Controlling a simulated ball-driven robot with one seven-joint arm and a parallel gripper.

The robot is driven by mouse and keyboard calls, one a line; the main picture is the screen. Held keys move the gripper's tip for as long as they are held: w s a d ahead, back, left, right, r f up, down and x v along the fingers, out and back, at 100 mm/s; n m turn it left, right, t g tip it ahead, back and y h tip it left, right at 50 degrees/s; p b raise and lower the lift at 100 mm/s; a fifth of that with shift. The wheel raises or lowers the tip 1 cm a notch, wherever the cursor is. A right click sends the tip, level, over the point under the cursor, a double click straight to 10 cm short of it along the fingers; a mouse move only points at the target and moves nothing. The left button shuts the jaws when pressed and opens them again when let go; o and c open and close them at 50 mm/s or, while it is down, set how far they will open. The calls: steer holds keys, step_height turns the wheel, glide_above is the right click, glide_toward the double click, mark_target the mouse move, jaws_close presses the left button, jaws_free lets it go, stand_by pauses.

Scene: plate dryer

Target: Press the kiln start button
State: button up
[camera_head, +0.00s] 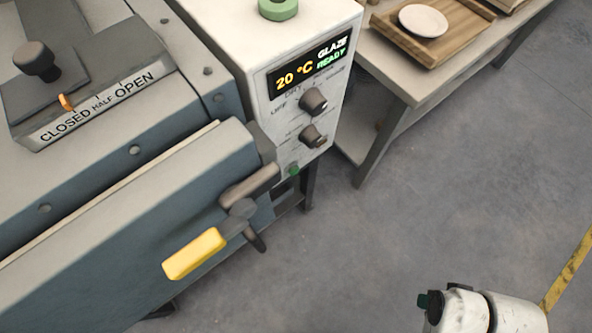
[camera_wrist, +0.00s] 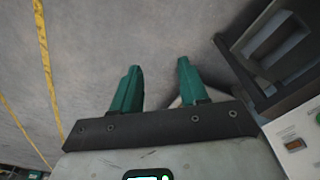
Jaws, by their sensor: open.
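The kiln's white control box (camera_head: 250,60) has a display (camera_head: 309,68) reading 20 °C, GLAZE, READY. Two dark knobs, an upper one (camera_head: 313,101) and a lower one (camera_head: 312,136), sit below the display. A small green button (camera_head: 293,170) is low on the same face, close to the kiln door's handle; its label is not readable. My gripper (camera_wrist: 159,64) has two teal fingers spread apart with nothing between them, over bare floor. In the head view my gripper (camera_head: 430,303) is partly seen at the bottom right, well away from the control box.
The kiln door (camera_head: 120,225) carries a dark latch with a yellow grip (camera_head: 194,254). A lever marked CLOSED, HALF, OPEN has its orange pointer (camera_head: 66,101) near CLOSED. A table (camera_head: 400,80) with a tray and plate stands at the back right. Floor between is clear.

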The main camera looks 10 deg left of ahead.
jaws_close()
stand_by(1.3)
